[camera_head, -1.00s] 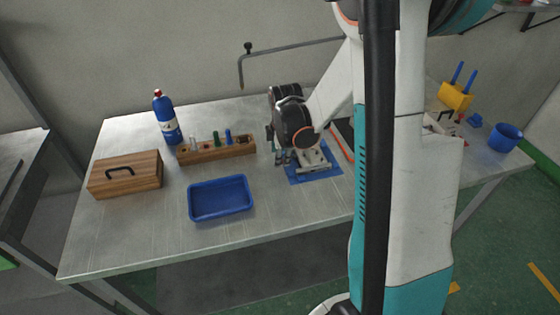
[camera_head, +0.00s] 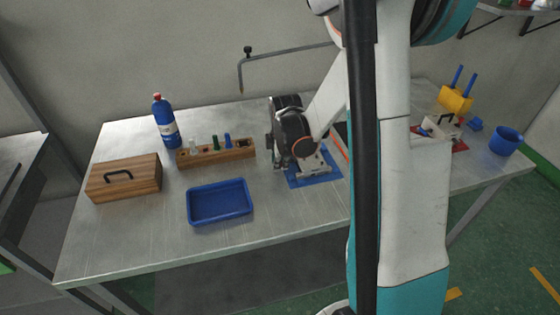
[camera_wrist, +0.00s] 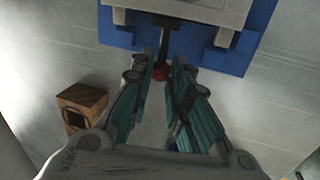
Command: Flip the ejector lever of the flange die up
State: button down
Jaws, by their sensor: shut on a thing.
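The flange die (camera_wrist: 190,10), a pale block, sits on a blue base (camera_wrist: 232,55) at the top of the wrist view. In the head view the pale die (camera_head: 312,165) and its blue base (camera_head: 325,180) show partly behind my wrist. The ejector lever (camera_wrist: 163,45) is a dark stem with a red knob (camera_wrist: 161,73), sticking out from the die toward my gripper (camera_wrist: 162,72). My gripper's fingertips are shut on the red knob, one on each side. In the head view the lever and fingertips are hidden or too small to tell.
A wooden rack (camera_head: 205,154) with small bottles stands left of the die; its end shows in the wrist view (camera_wrist: 80,106). A blue tray (camera_head: 219,202), a wooden box (camera_head: 124,178) and a blue bottle (camera_head: 165,122) are further left. A bent pipe (camera_head: 285,52) hangs above. A blue cup (camera_head: 505,140) stands right.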

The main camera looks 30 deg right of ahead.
jog(key=shift+r, duration=0.1)
jog(key=shift+s+d+r+m+t+y+b, duration=0.1)
jog(key=shift+d+r+m+t+y+b, duration=0.2)
jog(key=shift+y, duration=0.55)
jog(key=shift+s+d+r+n+t+y, duration=0.15)
jog(key=shift+r+t+y, duration=0.2)
jog(key=shift+y, duration=0.55)
jog(key=shift+w+d+r+m+t+y+b, duration=0.15)
jog(key=shift+d+r+m+t+y, duration=0.2)
jog(key=shift+y, duration=0.5)
jog(key=shift+s+a+r, duration=0.1)
jog(key=shift+a, duration=0.05)
jog(key=c, duration=1.5)
grip_release()
jog(key=v, duration=1.2)
